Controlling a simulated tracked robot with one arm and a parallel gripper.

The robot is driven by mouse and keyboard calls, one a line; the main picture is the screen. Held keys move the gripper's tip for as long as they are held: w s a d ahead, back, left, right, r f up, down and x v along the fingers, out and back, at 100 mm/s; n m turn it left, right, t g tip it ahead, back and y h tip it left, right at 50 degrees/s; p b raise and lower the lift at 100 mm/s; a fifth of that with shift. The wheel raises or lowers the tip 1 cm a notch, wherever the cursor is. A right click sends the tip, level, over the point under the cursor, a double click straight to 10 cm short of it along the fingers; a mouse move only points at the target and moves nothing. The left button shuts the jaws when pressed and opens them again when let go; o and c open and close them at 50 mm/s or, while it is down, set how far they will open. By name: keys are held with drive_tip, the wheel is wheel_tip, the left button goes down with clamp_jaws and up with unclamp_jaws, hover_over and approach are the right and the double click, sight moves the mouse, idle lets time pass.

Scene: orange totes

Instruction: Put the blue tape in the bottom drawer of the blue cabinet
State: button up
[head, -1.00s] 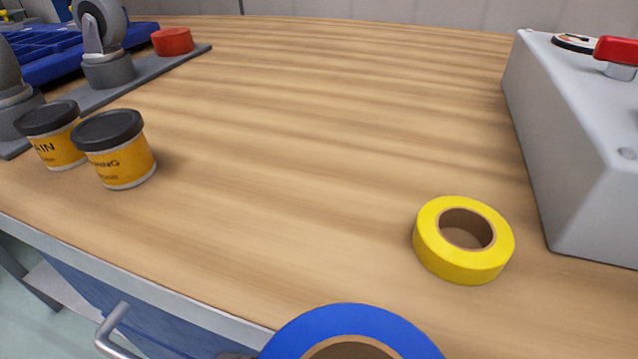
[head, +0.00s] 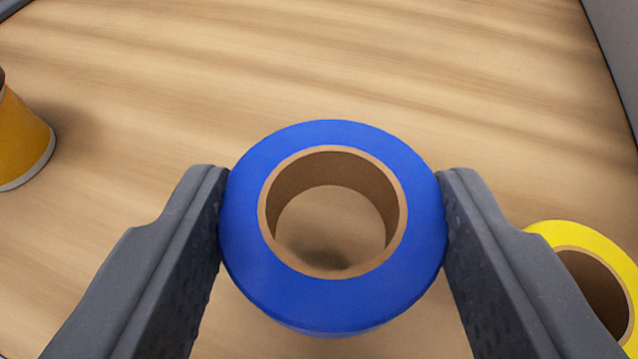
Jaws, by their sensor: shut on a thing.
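The blue tape (head: 332,305) is a roll with a brown cardboard core, in the middle of the head view. My gripper (head: 333,220) is shut on it, with one dark finger pressed to its left side and one to its right. The wooden tabletop shows through the core. I cannot tell whether the roll still touches the table. The blue cabinet and its bottom drawer are not in view now.
A yellow tape roll (head: 565,236) lies on the wooden tabletop (head: 330,70) just right of my right finger. A yellow can (head: 22,140) stands at the left edge. A grey box (head: 618,50) is at the upper right. The tabletop beyond the blue tape is clear.

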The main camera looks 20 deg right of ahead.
sight(324, 264)
drive_tip(key=shift+w+d, duration=0.1)
drive_tip(key=shift+w, duration=0.3)
drive_tip(key=shift+w+f+b, duration=0.15)
drive_tip(key=shift+f+b, duration=0.15)
drive_tip(key=shift+f, duration=0.5)
drive_tip(key=shift+w+f+b, duration=0.1)
drive_tip(key=shift+f+b, duration=0.15)
drive_tip(key=shift+f, duration=0.55)
drive_tip(key=shift+f, duration=0.25)
drive_tip(key=o, duration=1)
drive_tip(key=shift+c, duration=0.2)
drive_tip(key=shift+s+r, duration=0.1)
drive_tip(key=p+v, duration=0.2)
drive_tip(key=v, duration=1.1)
drive_tip(key=shift+s+d+r+p, duration=0.25)
drive_tip(key=shift+s+d+p, duration=0.05)
